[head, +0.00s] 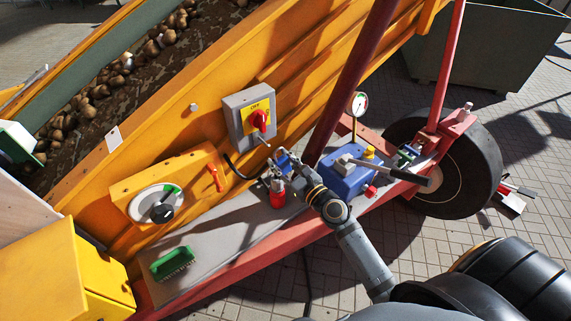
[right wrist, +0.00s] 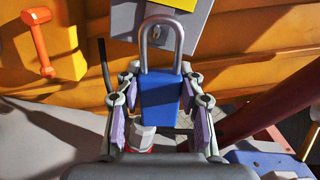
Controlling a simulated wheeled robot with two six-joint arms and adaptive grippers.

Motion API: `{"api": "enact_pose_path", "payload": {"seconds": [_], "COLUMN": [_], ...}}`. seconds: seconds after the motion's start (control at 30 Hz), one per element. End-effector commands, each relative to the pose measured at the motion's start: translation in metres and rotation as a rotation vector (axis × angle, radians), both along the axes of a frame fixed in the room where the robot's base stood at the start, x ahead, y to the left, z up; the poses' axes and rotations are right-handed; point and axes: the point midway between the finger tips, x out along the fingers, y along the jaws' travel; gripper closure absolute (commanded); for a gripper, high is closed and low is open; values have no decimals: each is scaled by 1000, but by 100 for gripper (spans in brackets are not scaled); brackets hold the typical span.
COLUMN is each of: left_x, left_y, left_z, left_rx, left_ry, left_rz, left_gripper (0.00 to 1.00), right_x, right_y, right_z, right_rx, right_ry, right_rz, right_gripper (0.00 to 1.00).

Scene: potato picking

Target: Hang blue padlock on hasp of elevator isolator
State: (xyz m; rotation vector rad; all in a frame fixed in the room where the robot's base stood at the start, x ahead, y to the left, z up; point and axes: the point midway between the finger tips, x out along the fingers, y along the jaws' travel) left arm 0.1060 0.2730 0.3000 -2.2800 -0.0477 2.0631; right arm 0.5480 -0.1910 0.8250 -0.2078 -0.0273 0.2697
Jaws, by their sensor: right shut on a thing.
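The elevator isolator (head: 242,118) is a grey box on the orange machine wall. It has a yellow plate and a red knob (head: 260,119). My right gripper (head: 279,166) is just below and right of it, shut on the blue padlock (head: 284,158). In the right wrist view the padlock's blue body (right wrist: 159,98) stands between the fingers. Its silver shackle (right wrist: 146,42) points up and overlaps the isolator's lower edge in the picture. A small part of the isolator (right wrist: 192,28) shows behind it. I cannot clearly tell the hasp, or whether the shackle touches it. My left gripper is out of view.
A red can (head: 277,196) stands on the ledge below my gripper. A blue device (head: 345,180) with a lever and gauge is to its right. An orange handle (head: 215,178), a round dial (head: 157,203) and a green brush (head: 172,264) are to the left.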

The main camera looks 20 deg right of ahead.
Motion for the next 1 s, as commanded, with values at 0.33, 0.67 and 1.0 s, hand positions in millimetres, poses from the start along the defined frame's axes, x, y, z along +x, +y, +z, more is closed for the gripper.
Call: {"api": "enact_pose_path", "payload": {"seconds": [0.33,0.67,1.0], "left_x": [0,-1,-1], "left_y": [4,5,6], "left_z": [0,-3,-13], "left_rx": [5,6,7], "left_ry": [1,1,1], "left_rz": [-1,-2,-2], "left_gripper": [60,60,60], "right_x": [24,46,60], "right_y": [7,13,17], "right_z": [-2,-5,-17], "right_rx": [2,1,0], "right_ry": [-2,-1,-1], "right_rz": [-1,-1,-1], "right_gripper": [96,96,96]}}
